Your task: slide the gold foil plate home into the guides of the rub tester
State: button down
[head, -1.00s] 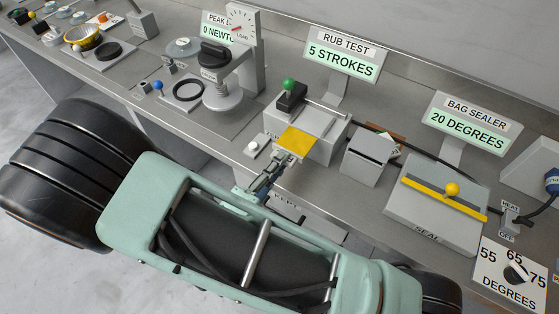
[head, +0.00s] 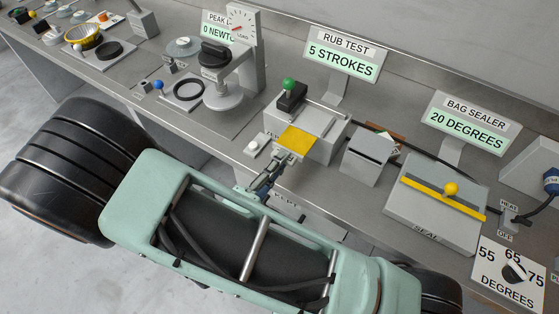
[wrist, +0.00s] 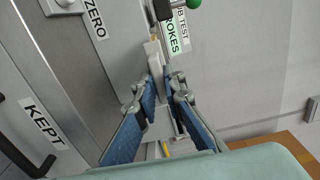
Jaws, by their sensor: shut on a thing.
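The gold foil plate (head: 298,139) lies flat-looking over the front part of the grey rub tester (head: 322,123), beside the black block with the green knob (head: 289,87). My gripper (head: 277,160) reaches it from the front and is shut on its near edge. In the wrist view my gripper (wrist: 160,80) has its two blue-padded fingers close together on a thin pale part, with the plate seen nearly edge-on. The guides are too small or hidden to make out, and I cannot tell how far the plate sits in them.
A white button (head: 254,146) stands just left of the tester. A grey box (head: 367,158) is close on the right, then the bag sealer (head: 430,225). The rub test display (head: 343,54) stands behind. The bench's front edge runs below my gripper.

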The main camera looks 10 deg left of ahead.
aim_at(303, 132)
jog(key=shift+p+x, duration=0.55)
jog(key=shift+x, duration=3.5)
jog(key=c, duration=1.9)
grip_release()
jog(key=shift+c, duration=0.2)
jog(key=v, duration=1.2)
